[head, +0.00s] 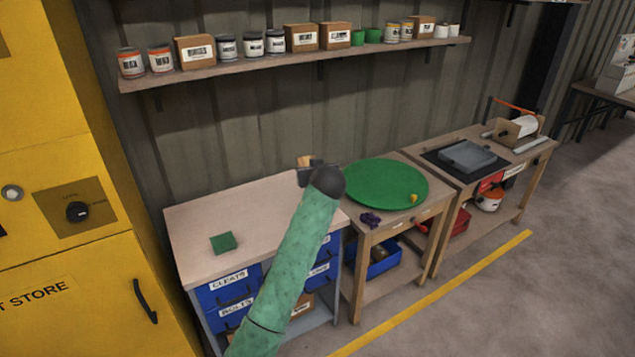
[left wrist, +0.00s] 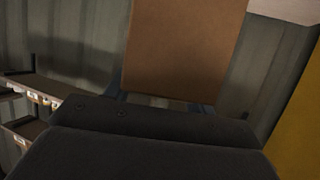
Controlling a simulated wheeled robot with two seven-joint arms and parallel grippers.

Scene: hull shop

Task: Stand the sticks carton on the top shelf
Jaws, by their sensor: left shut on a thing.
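My left gripper (head: 308,168) is held out over the workbench, mostly hidden behind my green forearm and dark wrist. It is shut on a small brown carton (head: 303,160), of which only a little shows past the wrist. In the left wrist view the carton (left wrist: 185,50) stands up beyond the dark gripper body as a plain brown face. No label shows, so I cannot read whether it is the sticks carton. A long wall shelf (head: 205,73) holds cans and cartons in a row. Part of a higher shelf (head: 560,1) shows at the upper right edge. My right gripper is out of view.
A yellow cabinet (head: 60,200) stands at the left. The long shelf looks crowded.

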